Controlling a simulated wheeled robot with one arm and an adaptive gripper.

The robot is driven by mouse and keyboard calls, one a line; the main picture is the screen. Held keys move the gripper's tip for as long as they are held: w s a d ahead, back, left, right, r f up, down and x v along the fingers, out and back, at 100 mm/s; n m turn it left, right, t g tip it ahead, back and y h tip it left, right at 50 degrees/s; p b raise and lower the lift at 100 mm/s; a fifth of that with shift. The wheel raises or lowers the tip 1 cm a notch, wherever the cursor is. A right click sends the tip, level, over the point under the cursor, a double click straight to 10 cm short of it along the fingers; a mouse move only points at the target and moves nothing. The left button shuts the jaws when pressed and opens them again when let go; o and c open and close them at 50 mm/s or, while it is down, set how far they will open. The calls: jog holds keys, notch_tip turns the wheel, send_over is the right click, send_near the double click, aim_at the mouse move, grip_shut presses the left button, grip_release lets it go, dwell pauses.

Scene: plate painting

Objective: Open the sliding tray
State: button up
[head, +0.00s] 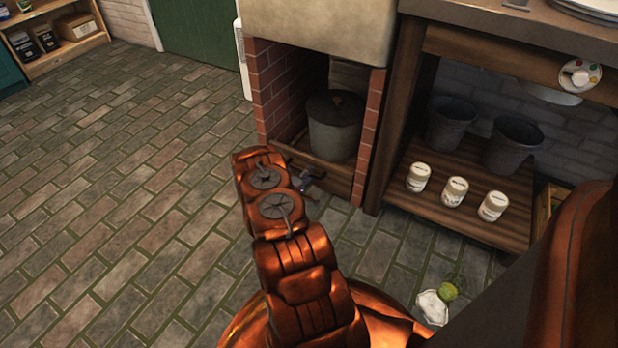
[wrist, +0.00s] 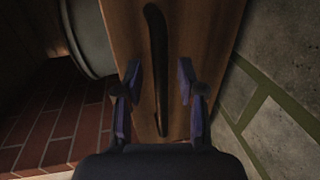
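The wooden sliding tray (head: 338,183) sits low in the brick recess, with a grey lidded pot (head: 335,125) on it. In the wrist view its wooden front (wrist: 202,40) fills the middle, and a long dark handle (wrist: 157,60) runs along it. My gripper (head: 308,182) is at the tray's front in the head view, small and partly hidden by my arm. In the wrist view my gripper (wrist: 158,76) is open, with one finger on each side of the handle. The fingers look apart from the handle. I cannot tell how deep they reach around it.
Brick pillars (head: 373,135) flank the recess. To the right, a wooden shelf (head: 440,208) holds several white jars and two dark buckets (head: 513,146). The tiled floor to the left is clear.

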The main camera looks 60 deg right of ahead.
jog(key=shift+d+f, duration=0.1)
jog(key=shift+d, duration=0.15)
jog(key=shift+c, duration=0.3)
grip_shut()
